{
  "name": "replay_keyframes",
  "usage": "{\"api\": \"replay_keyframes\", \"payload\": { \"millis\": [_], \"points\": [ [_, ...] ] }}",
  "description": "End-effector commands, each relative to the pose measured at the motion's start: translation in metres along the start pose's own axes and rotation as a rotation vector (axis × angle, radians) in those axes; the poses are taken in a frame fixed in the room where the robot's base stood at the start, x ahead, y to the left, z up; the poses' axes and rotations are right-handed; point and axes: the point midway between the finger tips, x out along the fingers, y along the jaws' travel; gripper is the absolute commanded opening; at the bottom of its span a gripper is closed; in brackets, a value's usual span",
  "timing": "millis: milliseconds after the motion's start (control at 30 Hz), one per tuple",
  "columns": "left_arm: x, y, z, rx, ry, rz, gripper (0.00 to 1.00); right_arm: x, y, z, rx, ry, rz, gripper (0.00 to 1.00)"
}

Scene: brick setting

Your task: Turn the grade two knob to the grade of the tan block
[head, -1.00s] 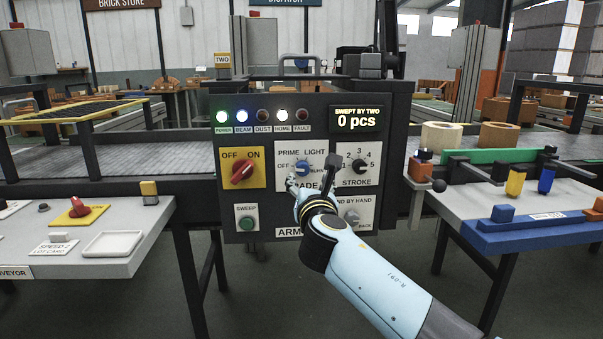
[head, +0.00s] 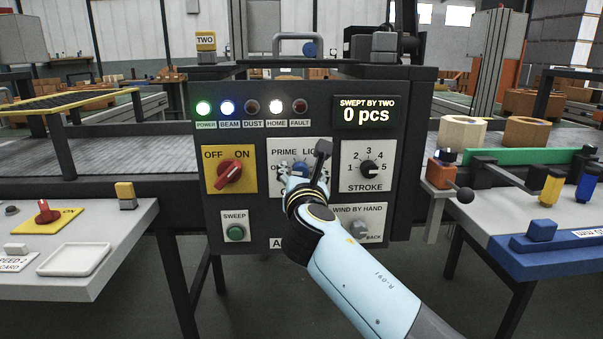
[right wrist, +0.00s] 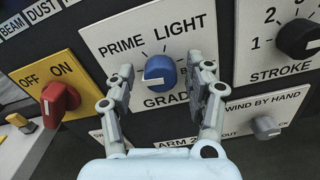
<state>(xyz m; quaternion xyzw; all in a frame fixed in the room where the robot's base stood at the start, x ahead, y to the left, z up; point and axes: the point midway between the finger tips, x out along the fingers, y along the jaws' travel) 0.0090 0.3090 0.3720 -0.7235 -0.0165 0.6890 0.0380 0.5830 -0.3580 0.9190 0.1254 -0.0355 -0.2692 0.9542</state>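The blue grade knob (right wrist: 160,73) sits on a white plate on the dark panel; its white mark points left in the right wrist view. In the head view the knob (head: 301,168) is partly hidden by my right gripper (head: 305,164). My right gripper (right wrist: 160,72) is open, with one finger on each side of the knob and a gap showing at both sides. My left gripper is out of view.
A red OFF/ON switch (head: 230,174) is left of the knob and the black stroke knob (head: 368,168) is right. A green sweep button (head: 235,233) and grey wind-by-hand knob (head: 357,229) are below. A side table (head: 110,235) stands left. The power, beam and home lamps glow.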

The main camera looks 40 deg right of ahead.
Motion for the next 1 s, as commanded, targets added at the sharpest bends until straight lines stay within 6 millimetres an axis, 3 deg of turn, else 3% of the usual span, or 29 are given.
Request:
{"api": "replay_keyframes", "payload": {
  "millis": [67, 367, 667, 1000],
  "points": [
    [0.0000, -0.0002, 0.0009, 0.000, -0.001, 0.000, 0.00, 0.0001, -0.0001, 0.0000, 0.000, 0.000, 0.000, 0.41],
    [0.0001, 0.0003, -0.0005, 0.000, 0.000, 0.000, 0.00, 0.0002, -0.0002, 0.0000, 0.000, 0.000, 0.000, 0.02],
    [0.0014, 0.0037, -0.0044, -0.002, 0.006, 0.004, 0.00, 0.0001, -0.0005, -0.0004, 0.035, 0.000, 0.000, 0.01],
    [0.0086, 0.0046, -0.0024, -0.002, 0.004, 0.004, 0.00, 0.0001, -0.0016, -0.0013, 0.252, 0.000, 0.000, 0.01]
  ]
}}
